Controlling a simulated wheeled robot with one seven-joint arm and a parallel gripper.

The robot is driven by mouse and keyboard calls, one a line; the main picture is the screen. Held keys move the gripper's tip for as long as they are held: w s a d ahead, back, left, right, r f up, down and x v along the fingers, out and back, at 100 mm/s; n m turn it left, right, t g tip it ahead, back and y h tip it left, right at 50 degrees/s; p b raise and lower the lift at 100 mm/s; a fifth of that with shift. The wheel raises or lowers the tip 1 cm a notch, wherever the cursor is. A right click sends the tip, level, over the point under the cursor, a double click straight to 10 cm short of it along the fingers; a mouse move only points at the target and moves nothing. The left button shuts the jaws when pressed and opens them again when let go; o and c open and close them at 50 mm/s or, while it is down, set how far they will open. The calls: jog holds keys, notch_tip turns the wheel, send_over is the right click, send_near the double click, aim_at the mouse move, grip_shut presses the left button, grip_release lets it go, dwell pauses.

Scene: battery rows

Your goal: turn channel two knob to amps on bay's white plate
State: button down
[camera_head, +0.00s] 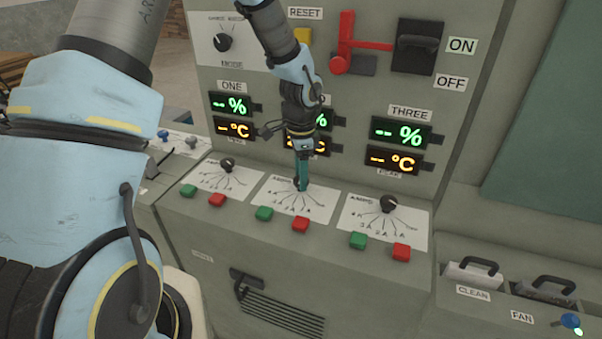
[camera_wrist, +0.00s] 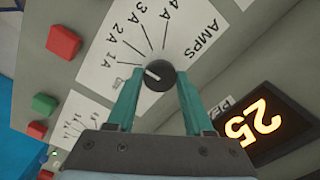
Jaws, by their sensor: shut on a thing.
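The channel two white plate (camera_head: 270,201) is the middle of three dial plates on the sloping panel. My gripper (camera_head: 302,186) comes down onto it from above and hides most of its knob in the head view. In the wrist view, the round black knob (camera_wrist: 161,75) sits between the teal fingertips of my gripper (camera_wrist: 158,88), which is shut on it. The knob's white pointer line points left, toward a small faint mark below 1 A. The AMPS label (camera_wrist: 196,38) is at the other end of the scale, past 4 A.
Plates one (camera_head: 212,181) and three (camera_head: 372,230) stand either side, with their own black knobs. A green button (camera_head: 264,213) and a red button (camera_head: 300,225) lie just in front of plate two. Displays stand behind. A red lever (camera_head: 347,45) sticks out higher up.

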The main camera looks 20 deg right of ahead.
jog(key=shift+m, duration=0.3)
dwell(0.4)
jog(key=shift+c, duration=1.4)
grip_release()
notch_tip(320, 180, up, 11)
jog(key=b, duration=0.2)
jog(key=shift+f, duration=0.1)
jog(key=s+a+n, duration=0.2)
jog(key=a+n, duration=0.7)
jog(key=a, duration=0.6)
jog(key=s+a+n+t, duration=0.1)
jog(key=s+a+n, duration=0.1)
jog(key=a+n, duration=0.8)
jog(key=a, duration=0.5)
jog(key=shift+s+a+n+t, duration=0.2)
jog(key=shift+n+t, duration=0.1)
